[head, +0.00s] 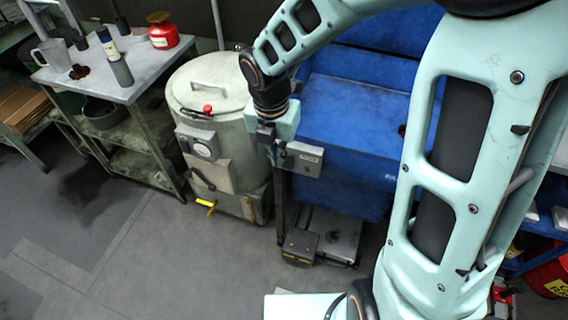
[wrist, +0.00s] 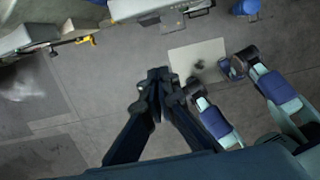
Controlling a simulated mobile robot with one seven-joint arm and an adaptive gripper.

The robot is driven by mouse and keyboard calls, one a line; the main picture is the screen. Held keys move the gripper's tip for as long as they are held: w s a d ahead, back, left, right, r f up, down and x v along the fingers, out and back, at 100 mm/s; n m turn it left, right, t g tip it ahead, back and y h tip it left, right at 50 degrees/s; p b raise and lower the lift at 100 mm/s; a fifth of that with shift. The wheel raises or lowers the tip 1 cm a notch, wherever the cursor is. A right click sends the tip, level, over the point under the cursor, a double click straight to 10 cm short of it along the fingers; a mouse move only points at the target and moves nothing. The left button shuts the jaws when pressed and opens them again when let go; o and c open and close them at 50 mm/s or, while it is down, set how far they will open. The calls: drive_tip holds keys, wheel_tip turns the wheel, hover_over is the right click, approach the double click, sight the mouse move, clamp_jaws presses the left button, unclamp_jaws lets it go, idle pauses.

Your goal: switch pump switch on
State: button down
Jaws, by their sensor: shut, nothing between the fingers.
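My gripper (wrist: 158,76) shows in the wrist view with its two dark fingers together, nothing between them, above the grey floor. In the head view my wrist hangs in front of the blue machine, and the fingertips are hard to make out there. A grey box (head: 304,158) on a dark post stands just right of and below my wrist; I cannot tell whether they touch. Another grey box with a round pale face (head: 202,147) is on the drum to the left. No label is readable, so I cannot tell which is the pump switch, or its setting.
A pale drum (head: 222,92) with a red knob and a yellow-handled valve (head: 205,204) stands left of the blue machine (head: 350,150). A dark pedal-like box (head: 300,246) lies at the post's foot. A cluttered table (head: 135,70) is at the left. The floor at front left is clear.

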sight(284, 166)
drive_tip(key=w+f, duration=0.1)
drive_tip(key=f, duration=0.2)
drive_tip(key=w+d+f+b, duration=0.1)
drive_tip(key=f, duration=0.3)
drive_tip(key=w+f+b, duration=0.1)
drive_tip(key=w+f, duration=0.1)
drive_tip(key=f, duration=0.1)
drive_tip(key=shift+d+f, duration=0.15)
drive_tip(key=shift+d, duration=0.1)
drive_tip(key=shift+w+d, duration=0.1)
drive_tip(key=shift+w, duration=0.35)
